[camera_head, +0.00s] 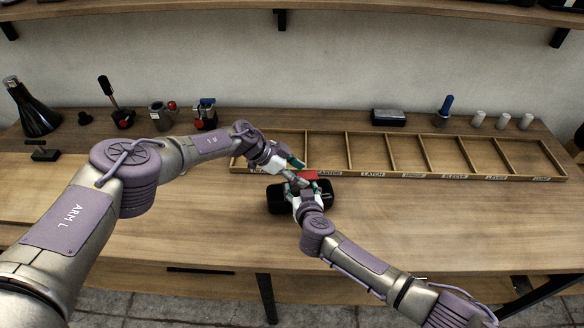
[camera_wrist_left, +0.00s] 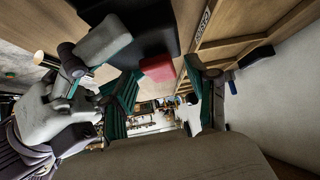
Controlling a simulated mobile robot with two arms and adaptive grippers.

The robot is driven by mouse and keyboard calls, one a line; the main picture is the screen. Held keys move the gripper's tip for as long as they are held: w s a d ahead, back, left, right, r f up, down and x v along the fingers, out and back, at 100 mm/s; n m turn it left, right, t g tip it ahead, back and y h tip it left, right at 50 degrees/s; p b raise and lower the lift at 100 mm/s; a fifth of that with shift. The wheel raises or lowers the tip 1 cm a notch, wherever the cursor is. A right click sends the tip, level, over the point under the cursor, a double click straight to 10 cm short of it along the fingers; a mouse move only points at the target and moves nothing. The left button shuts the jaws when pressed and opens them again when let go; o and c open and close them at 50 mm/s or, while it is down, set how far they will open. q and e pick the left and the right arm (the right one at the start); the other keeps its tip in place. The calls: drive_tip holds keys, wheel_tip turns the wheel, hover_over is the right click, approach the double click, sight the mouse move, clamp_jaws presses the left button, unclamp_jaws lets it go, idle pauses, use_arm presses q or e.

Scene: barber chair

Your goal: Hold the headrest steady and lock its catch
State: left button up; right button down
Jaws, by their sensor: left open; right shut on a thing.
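The black headrest (camera_head: 277,201) lies on the bench in front of the long wooden tray, and its dark padding also shows in the left wrist view (camera_wrist_left: 150,22). A red catch (camera_head: 309,175) sits at its back edge and shows between my left fingers in the left wrist view (camera_wrist_left: 157,68). My left gripper (camera_head: 294,168) is open just behind and left of the catch, its teal fingers apart with nothing between them clearly held. My right gripper (camera_head: 306,188) is shut on the headrest from the front and hides its middle. Contact between left fingers and catch cannot be told.
The wooden tray (camera_head: 470,177) with several labelled compartments runs along the back right. Bottles and small tools, including a black flask (camera_head: 35,112), stand at the back left. A black box (camera_head: 388,117) stands behind the tray. The bench front right is clear.

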use_arm(q)
drive_tip(key=v, duration=1.1)
drive_tip(key=shift+a+r, duration=0.25)
drive_tip(key=shift+a, duration=0.1)
use_arm(e)
drive_tip(key=shift+r, duration=0.1)
drive_tip(key=shift+c, duration=0.5)
unclamp_jaws()
